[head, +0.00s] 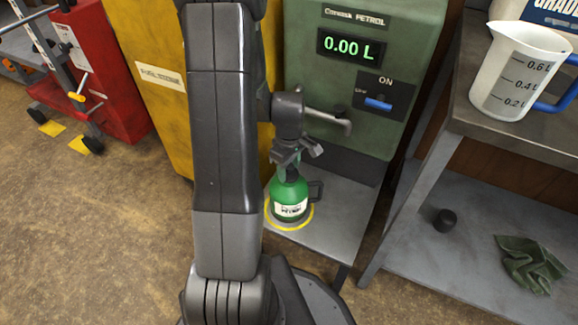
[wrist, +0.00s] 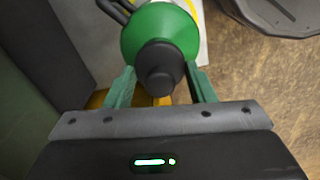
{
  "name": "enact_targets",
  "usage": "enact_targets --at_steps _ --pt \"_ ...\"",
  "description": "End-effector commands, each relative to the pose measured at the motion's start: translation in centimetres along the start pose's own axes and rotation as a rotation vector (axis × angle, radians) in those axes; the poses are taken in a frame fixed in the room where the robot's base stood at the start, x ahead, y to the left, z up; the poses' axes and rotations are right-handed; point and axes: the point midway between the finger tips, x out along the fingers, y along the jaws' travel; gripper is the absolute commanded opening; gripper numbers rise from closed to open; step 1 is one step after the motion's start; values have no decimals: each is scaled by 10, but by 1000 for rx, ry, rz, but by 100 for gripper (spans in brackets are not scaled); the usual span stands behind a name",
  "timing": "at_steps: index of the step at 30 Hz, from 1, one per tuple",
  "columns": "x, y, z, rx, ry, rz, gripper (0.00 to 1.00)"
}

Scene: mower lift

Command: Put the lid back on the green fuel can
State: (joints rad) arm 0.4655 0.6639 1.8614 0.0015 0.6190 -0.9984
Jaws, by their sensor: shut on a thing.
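The green fuel can (head: 290,190) stands upright inside a yellow ring on the grey plate below the petrol dispenser. It also shows in the wrist view (wrist: 135,38), with its top towards me. My gripper (head: 288,160) points down over the can. In the wrist view, its green fingers (wrist: 160,82) are shut on a black stepped lid (wrist: 160,65), one on each side. The lid lines up with the can's top. I cannot tell whether it rests on the neck or is just above it. My gripper mostly hides the lid in the head view.
The green dispenser (head: 350,70) reads 0.00 L and has a nozzle (head: 328,119) near my wrist. A metal bench (head: 460,95) at right bears a measuring jug (head: 515,75). Its lower shelf holds a small black cylinder (head: 445,219) and a green cloth (head: 530,264).

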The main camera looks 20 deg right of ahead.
Motion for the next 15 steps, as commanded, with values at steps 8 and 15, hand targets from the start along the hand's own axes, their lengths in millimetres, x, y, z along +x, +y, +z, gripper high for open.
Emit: enact_targets --at_steps 8,15 --pt "0 0 0 0 0 0 25" --pt "0 0 0 0 0 0 64"
